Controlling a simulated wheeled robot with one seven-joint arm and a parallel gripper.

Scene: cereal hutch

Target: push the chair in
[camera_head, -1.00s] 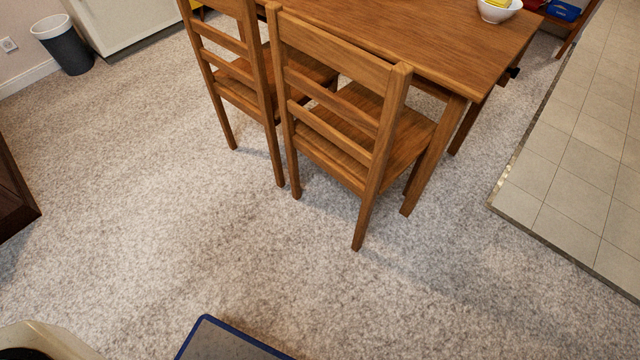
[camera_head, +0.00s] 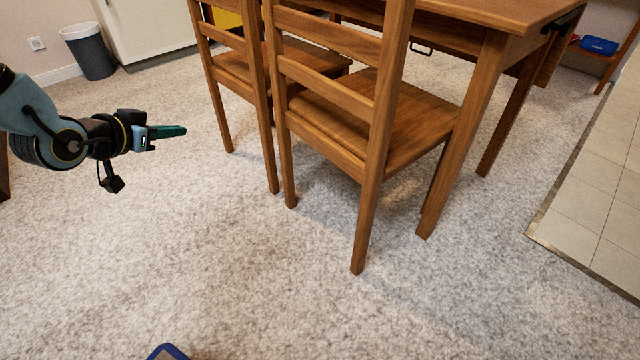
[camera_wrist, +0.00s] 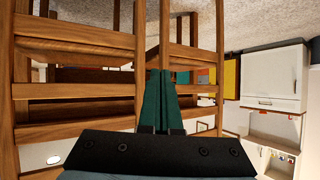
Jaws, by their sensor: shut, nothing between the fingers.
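Two wooden chairs stand side by side at the wooden table (camera_head: 490,22). The nearer right chair (camera_head: 345,100) has its slatted back toward me and its seat partly under the table edge. The left chair (camera_head: 235,70) stands just beside it. My gripper (camera_head: 184,131) is shut and empty at the left, above the carpet and apart from both chairs. In the wrist view my gripper's green fingers (camera_wrist: 162,92) point toward the chair backs, with the slats of one chair (camera_wrist: 75,92) at left and those of the other (camera_wrist: 195,52) right of centre.
Carpet is clear in front of and left of the chairs. A trash bin (camera_head: 88,50) stands by the wall at far left, next to a white cabinet (camera_head: 150,25). Tiled floor (camera_head: 590,195) begins at the right. A small shelf with a blue item (camera_head: 598,46) is at far right.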

